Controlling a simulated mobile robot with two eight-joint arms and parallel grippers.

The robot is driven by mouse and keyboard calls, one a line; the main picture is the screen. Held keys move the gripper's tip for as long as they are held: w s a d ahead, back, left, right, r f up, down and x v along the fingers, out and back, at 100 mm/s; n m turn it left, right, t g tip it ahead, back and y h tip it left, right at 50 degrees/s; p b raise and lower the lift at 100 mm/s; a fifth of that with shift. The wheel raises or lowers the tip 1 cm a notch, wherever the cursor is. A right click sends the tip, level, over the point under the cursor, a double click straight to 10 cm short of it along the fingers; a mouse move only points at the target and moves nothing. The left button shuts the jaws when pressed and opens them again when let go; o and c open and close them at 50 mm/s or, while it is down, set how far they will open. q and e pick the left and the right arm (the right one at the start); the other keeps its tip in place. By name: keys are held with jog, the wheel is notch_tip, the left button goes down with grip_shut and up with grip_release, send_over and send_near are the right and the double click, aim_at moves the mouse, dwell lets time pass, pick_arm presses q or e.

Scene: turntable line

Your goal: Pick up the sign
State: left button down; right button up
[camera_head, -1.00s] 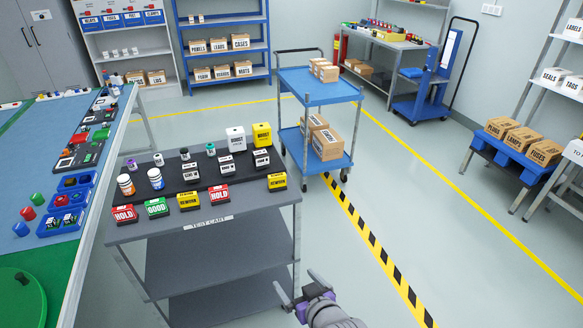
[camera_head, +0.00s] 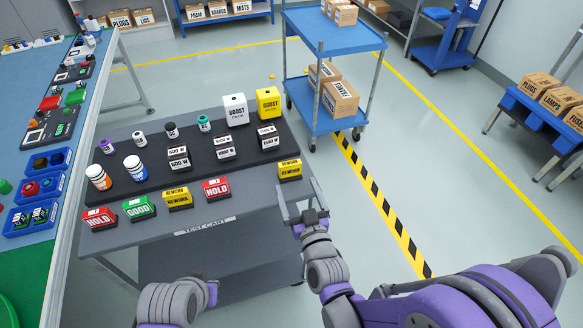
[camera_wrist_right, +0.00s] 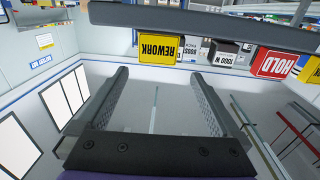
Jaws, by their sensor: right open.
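Several block signs stand along the front of the test cart (camera_head: 150,235): a red HOLD sign (camera_head: 99,219), a green GOOD sign (camera_head: 139,208), a yellow REWORK sign (camera_head: 178,198), a second red HOLD sign (camera_head: 216,189) and, at the right end, another yellow REWORK sign (camera_head: 290,169). My right gripper (camera_head: 300,188) is open and empty by the cart's right edge, just in front of the right REWORK sign. In the right wrist view, the REWORK sign (camera_wrist_right: 160,49) appears upside down beyond the open fingertips (camera_wrist_right: 159,76), apart from them. My left wrist (camera_head: 172,302) shows at bottom; its jaws are unclear.
A black raised strip (camera_head: 200,168) behind the signs holds bottles, small blocks, a white Boost pack (camera_head: 235,110) and a yellow one (camera_head: 268,104). A workbench (camera_head: 80,180) stands left. A blue trolley (camera_head: 330,35) with boxes is behind.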

aim_at(291, 169)
jog(key=x, duration=0.6)
jog(key=p+x, duration=0.1)
jog(key=x, duration=0.2)
jog(key=shift+d+f, duration=0.2)
jog(key=shift+f, duration=0.15)
jog(key=shift+c, duration=0.2)
jog(key=c, duration=1.2)
jog(key=shift+r, duration=0.1)
jog(key=shift+c, duration=0.2)
